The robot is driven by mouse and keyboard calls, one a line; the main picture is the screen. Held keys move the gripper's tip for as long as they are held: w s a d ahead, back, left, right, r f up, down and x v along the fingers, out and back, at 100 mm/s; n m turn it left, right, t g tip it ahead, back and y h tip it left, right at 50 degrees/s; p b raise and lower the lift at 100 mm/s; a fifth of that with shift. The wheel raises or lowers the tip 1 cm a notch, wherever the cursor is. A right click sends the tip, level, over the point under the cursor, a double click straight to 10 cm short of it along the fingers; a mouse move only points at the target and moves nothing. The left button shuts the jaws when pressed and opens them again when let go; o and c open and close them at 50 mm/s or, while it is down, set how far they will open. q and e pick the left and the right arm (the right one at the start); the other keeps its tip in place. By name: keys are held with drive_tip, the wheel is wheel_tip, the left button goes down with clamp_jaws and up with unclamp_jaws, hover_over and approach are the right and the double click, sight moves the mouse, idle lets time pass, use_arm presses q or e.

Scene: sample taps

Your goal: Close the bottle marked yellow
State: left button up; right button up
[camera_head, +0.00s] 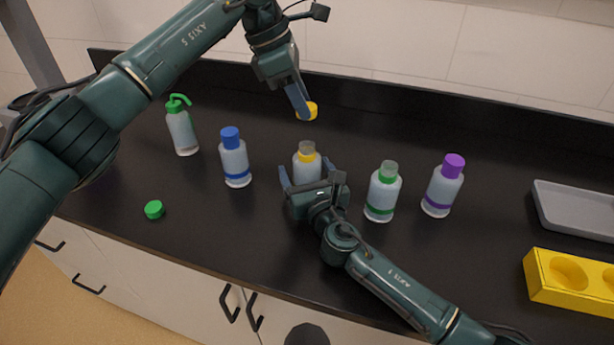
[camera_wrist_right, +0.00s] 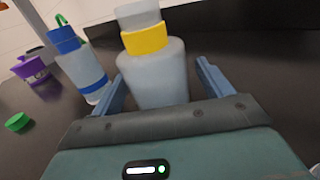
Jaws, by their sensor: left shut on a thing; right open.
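The yellow-marked bottle (camera_head: 307,172) stands upright in the middle of the bench. It has a yellow neck band and a bare, pale mouth with no cap on it. My left gripper (camera_head: 303,108) is shut on a yellow cap (camera_head: 311,112), held above and behind the bottle, apart from it. My right gripper (camera_head: 306,168) is open, its fingers on either side of the bottle body. In the right wrist view the bottle (camera_wrist_right: 155,80) stands between the spread fingers, with a visible gap to the right finger. The bottle's lower part is hidden by the gripper.
A blue-capped bottle (camera_head: 234,160) and a green pump bottle (camera_head: 182,130) stand left. An uncapped green-marked bottle (camera_head: 382,195) and a purple-capped bottle (camera_head: 442,190) stand right. A loose green cap (camera_head: 154,210) lies front left. A grey tray (camera_head: 570,225) and yellow block (camera_head: 560,292) are far right.

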drive_tip(key=shift+w+a, duration=0.2)
drive_tip(key=shift+w, duration=0.35)
drive_tip(key=shift+c, duration=0.5)
drive_tip(key=c, duration=1.4)
use_arm(q)
hover_over(301, 145)
drive_tip(key=shift+f, duration=2.45)
